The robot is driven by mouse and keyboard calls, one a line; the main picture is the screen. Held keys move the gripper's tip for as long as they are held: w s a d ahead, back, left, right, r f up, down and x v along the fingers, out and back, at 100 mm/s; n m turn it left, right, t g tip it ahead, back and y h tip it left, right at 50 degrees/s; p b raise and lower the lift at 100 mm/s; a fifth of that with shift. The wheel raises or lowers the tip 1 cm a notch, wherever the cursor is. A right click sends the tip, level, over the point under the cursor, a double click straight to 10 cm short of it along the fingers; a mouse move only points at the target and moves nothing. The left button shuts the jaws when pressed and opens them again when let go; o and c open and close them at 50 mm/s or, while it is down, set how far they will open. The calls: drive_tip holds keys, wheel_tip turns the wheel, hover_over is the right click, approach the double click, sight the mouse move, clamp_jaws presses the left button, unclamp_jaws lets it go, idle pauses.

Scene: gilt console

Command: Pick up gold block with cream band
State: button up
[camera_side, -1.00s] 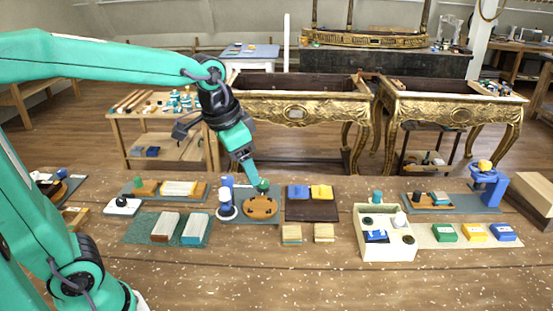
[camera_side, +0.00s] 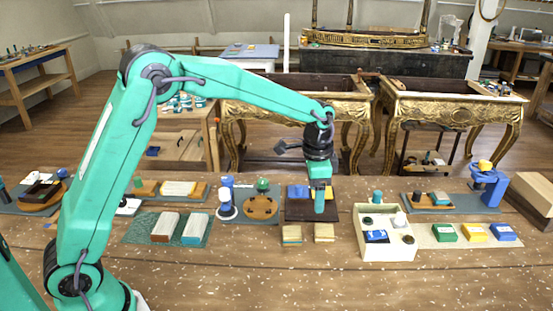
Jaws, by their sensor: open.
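Two small gold blocks sit side by side on the brown bench in front of the dark board. The right one (camera_side: 324,233) looks gold with a pale, cream-like band. The left one (camera_side: 292,235) looks similar, with a darker greenish stripe. The bands are small and hard to read. My gripper (camera_side: 319,211) points down over the front right part of the dark board, just behind the right gold block in the picture. It appears apart from the block and holds nothing visible. The fingers are seen edge-on, so the gap between them does not show.
The dark board (camera_side: 298,214) carries a blue piece (camera_side: 297,191) and a yellow piece partly hidden by my gripper. A cream open box (camera_side: 386,250) stands to the right. A round wooden piece (camera_side: 261,207) lies to the left. Bench in front of the blocks is clear.

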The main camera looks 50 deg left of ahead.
drive_tip(key=m, duration=0.1)
hover_over(325, 230)
drive_tip(key=shift+g, duration=0.4)
wheel_tip(325, 230, down, 6)
drive_tip(key=shift+r, duration=0.25)
drive_tip(key=shift+f, duration=3.9)
drive_tip(key=c, duration=1.1)
drive_tip(key=shift+r, duration=0.2)
drive_tip(key=shift+r, duration=0.65)
drive_tip(key=r, duration=0.3)
drive_tip(key=shift+s+d+r, duration=0.1)
drive_tip(key=shift+s+d, duration=0.25)
drive_tip(key=s+d+r, duration=0.4)
drive_tip(key=d, duration=0.1)
drive_tip(key=s+d+r, duration=0.2)
drive_tip(key=s+d, duration=0.1)
drive_tip(key=shift+r, duration=0.1)
